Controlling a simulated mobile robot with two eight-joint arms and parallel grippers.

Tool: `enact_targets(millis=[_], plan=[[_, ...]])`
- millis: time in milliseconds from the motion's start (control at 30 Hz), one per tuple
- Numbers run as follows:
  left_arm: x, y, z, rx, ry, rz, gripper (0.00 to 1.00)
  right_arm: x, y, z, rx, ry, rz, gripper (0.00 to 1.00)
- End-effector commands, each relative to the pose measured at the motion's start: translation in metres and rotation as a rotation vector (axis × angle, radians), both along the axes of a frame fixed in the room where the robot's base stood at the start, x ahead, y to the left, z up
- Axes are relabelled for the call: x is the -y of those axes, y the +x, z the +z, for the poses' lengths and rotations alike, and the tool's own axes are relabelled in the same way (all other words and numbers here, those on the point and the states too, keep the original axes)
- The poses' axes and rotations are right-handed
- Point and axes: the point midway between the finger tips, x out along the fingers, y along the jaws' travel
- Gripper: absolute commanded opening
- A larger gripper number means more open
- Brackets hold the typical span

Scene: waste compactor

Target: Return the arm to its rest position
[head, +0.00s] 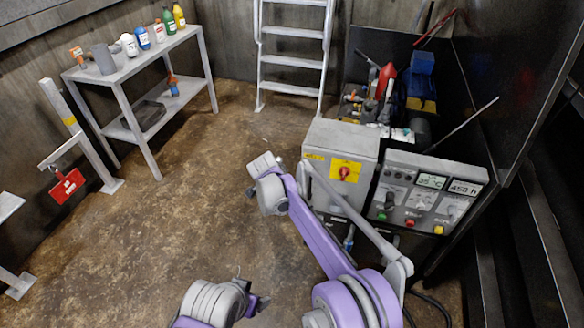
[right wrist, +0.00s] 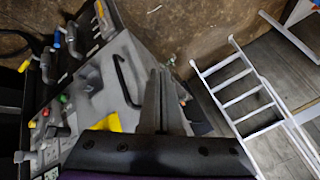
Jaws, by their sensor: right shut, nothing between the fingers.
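My right arm, purple and grey, reaches up from the bottom right in the head view, over the floor in front of the grey cabinet (head: 341,146). In the right wrist view my right gripper (right wrist: 160,85) has its two fingers together with nothing between them. Its fingers overlap the picture of the grey cabinet, which has a black handle (right wrist: 124,80); I see no clear contact. In the head view I cannot pick out the right fingertips. Part of my left arm shows at the bottom middle; its fingers cannot be made out clearly.
A control panel (head: 425,165) with displays and knobs adjoins the cabinet. A bin of mixed waste (head: 385,95) stands behind. A white ladder (head: 293,58) leans at the back; it also shows in the right wrist view (right wrist: 245,95). A shelf table (head: 133,62) holds several bottles.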

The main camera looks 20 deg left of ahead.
Motion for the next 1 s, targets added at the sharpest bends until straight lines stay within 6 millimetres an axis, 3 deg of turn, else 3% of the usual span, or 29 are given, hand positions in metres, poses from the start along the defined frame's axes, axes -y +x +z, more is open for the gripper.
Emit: enact_targets(millis=[200, 333, 467, 667, 800, 1000], plan=[[0.0, 0.0, 0.001, 0.0, 0.0, 0.0, 0.8, 0.003, -0.001, 0.005, -0.002, -0.004, 0.001, 0.0], [0.0, 0.0, 0.008, 0.002, 0.0, 0.0, 0.8, 0.034, -0.002, 0.027, -0.012, -0.03, 0.016, 0.0], [0.0, 0.001, 0.02, 0.006, 0.0, 0.0, 0.8, 0.095, -0.014, 0.068, -0.033, -0.086, 0.059, 0.0], [0.0, 0.003, 0.039, 0.012, 0.0, 0.0, 0.8, 0.196, -0.058, 0.127, -0.074, -0.177, 0.151, 0.0], [0.0, 0.005, 0.052, 0.017, 0.0, 0.0, 0.8, 0.259, -0.105, 0.156, -0.1, -0.231, 0.217, 0.0], [0.0, 0.009, 0.072, 0.024, 0.0, 0.0, 0.8, 0.332, -0.185, 0.18, -0.129, -0.298, 0.317, 0.0]])
